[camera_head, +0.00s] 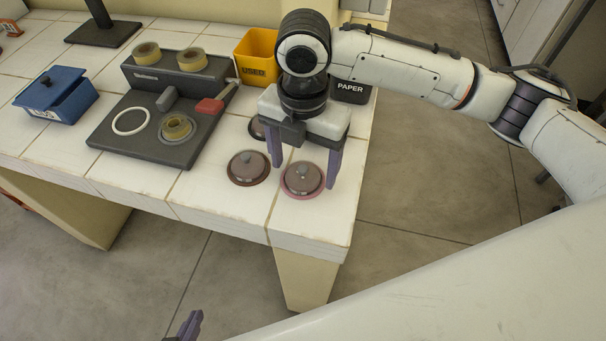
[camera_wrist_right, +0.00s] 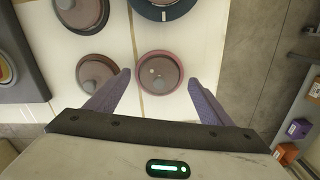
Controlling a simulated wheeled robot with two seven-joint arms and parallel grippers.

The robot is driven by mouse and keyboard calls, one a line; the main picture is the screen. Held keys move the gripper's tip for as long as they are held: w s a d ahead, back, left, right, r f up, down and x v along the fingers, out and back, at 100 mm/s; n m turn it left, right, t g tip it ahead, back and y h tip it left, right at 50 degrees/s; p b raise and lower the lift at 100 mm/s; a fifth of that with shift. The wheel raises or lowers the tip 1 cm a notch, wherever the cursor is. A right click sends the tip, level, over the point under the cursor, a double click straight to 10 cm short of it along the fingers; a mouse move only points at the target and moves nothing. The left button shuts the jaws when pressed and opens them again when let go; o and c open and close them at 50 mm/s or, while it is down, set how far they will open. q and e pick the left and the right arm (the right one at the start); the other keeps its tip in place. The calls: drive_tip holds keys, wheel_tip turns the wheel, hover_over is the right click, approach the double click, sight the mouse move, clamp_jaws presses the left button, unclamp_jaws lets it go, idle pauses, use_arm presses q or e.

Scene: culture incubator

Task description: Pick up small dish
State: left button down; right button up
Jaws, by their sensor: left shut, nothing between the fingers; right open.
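A small round dish (camera_head: 303,180) with a reddish-brown lid and pinkish rim sits near the front right corner of the tiled bench. It also shows in the right wrist view (camera_wrist_right: 159,72). My right gripper (camera_head: 304,176) is open, its purple fingers on either side of this dish; I cannot tell whether they touch it. A similar dish (camera_head: 248,168) sits just left, outside the fingers. Another dish (camera_head: 257,128) is behind, partly hidden by the gripper. My left gripper (camera_head: 188,325) is shut and empty at the bottom edge of the head view, away from the bench and mostly out of frame.
A dark grey tape station (camera_head: 150,155) with rolls and a red-handled lever stands left of the dishes. A yellow bin (camera_head: 258,52) and a dark "PAPER" container (camera_head: 350,92) stand behind. A blue box (camera_head: 55,97) is further left. The bench edge is close in front.

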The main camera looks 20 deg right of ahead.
drive_tip(key=shift+f, duration=0.6)
drive_tip(key=shift+r, duration=0.1)
drive_tip(key=c, duration=1.2)
